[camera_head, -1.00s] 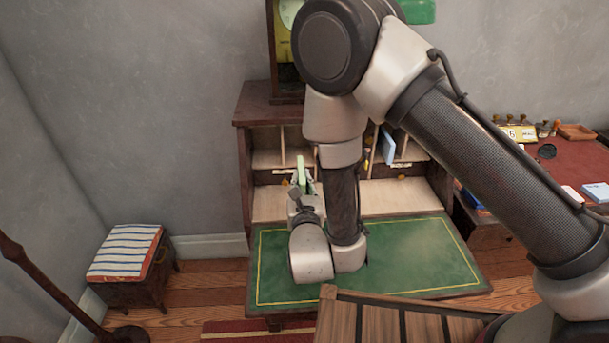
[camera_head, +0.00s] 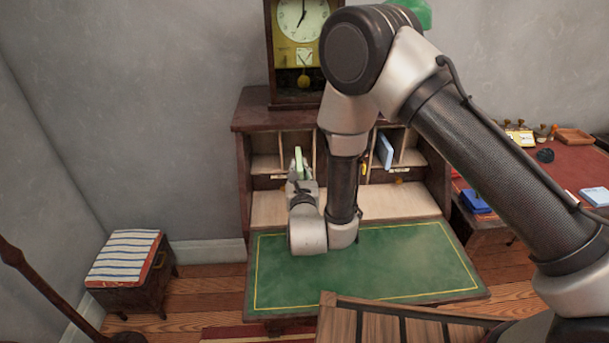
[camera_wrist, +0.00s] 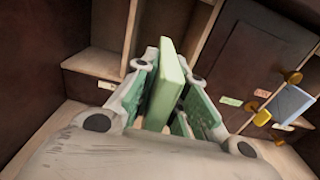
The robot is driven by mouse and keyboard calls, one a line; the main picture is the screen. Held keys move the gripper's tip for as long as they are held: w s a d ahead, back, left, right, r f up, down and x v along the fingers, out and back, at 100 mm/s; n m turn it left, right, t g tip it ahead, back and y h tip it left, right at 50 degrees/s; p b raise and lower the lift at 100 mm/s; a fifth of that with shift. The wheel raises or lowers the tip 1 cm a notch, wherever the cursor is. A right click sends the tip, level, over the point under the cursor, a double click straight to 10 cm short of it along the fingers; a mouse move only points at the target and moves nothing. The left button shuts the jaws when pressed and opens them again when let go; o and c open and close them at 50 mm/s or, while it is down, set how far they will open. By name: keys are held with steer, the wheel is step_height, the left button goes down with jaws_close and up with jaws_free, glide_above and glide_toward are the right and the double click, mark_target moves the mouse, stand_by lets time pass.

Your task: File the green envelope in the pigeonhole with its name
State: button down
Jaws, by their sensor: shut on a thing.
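The pale green envelope (camera_head: 299,158) stands upright in my gripper (camera_head: 301,178), in front of the left pigeonholes of the desk (camera_head: 242,180). In the wrist view the envelope (camera_wrist: 166,84) is between the two fingers of my gripper (camera_wrist: 166,92), which are shut on it. Its far end points at the pigeonhole row, near a thin divider. I cannot tell whether it has entered a compartment. Small labels (camera_wrist: 230,101) sit below the openings, too small to read. My arm hides the middle pigeonholes in the head view.
A blue envelope (camera_head: 385,151) leans in a right pigeonhole; a blue piece (camera_wrist: 290,104) also shows in the wrist view. Upright dividers stand close around the envelope. A clock (camera_head: 302,50) stands on top of the desk. The green writing surface (camera_head: 410,260) is clear.

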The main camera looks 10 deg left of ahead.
mark_target(299, 159)
steer(key=shift+x, duration=2.95)
steer(key=c, duration=1.4)
jaws_free()
steer(key=shift+o, duration=0.2)
steer(key=shift+d, duration=0.1)
steer(key=v, duration=1.2)
steer(key=shift+r, duration=0.15)
